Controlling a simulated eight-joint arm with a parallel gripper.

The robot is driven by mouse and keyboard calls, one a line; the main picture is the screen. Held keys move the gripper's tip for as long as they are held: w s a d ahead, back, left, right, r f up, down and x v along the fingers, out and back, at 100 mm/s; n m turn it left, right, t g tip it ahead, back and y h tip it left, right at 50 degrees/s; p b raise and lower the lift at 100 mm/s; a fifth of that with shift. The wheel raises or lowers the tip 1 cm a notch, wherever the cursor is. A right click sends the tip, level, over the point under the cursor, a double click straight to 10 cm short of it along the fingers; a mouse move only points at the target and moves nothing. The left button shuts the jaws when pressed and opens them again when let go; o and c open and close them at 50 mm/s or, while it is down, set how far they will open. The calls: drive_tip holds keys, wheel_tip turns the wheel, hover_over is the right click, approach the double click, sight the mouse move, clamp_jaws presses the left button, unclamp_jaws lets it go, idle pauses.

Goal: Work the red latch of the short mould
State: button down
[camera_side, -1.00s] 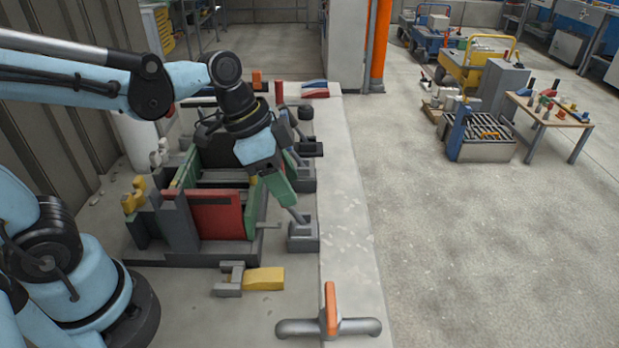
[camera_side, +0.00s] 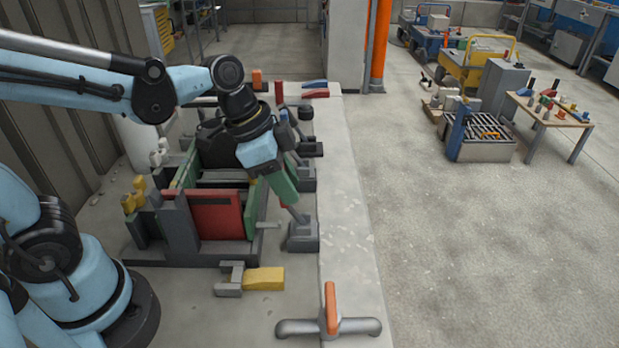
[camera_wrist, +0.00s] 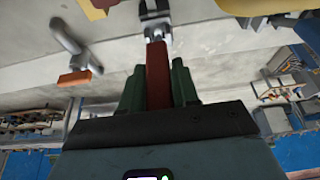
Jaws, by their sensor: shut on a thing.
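The short mould has a red front panel (camera_side: 215,213) and green side parts in a grey frame. At its right stands a latch with a grey base block (camera_side: 302,237) and a grey stem tilted up and left. My gripper (camera_side: 288,195) is over the stem with its green fingers pointing down. In the wrist view, the red latch handle (camera_wrist: 158,78) lies between the two green fingers, which are shut on it. Its grey metal end and pivot show beyond the fingertips. In the side view the fingers hide most of the handle.
A yellow and grey piece (camera_side: 262,279) lies in front of the mould. A grey T-shaped fitting with an orange handle (camera_side: 331,308) is at the front right. More dark latch blocks (camera_side: 310,149) stand behind my gripper. The pale strip on the right is mostly clear.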

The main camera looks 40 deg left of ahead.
drive_tip(key=shift+w+d, duration=0.1)
drive_tip(key=shift+w+d+r+g+y, duration=0.25)
drive_tip(key=shift+w+d+g+y, duration=0.45)
drive_tip(key=shift+w+g+y, duration=0.1)
drive_tip(key=shift+w+d+f+g+y, duration=0.25)
drive_tip(key=shift+w+d+g+y, duration=0.45)
drive_tip(key=shift+g+y, duration=0.15)
drive_tip(key=shift+w+d+f+g+y, duration=0.25)
drive_tip(key=shift+w+d+g+y, duration=0.45)
drive_tip(key=shift+g+y, duration=0.2)
drive_tip(key=shift+w+d+f+g+y, duration=0.25)
drive_tip(key=shift+w+d+g+y, duration=0.4)
drive_tip(key=shift+g+y, duration=0.2)
drive_tip(key=c, duration=0.9)
unclamp_jaws()
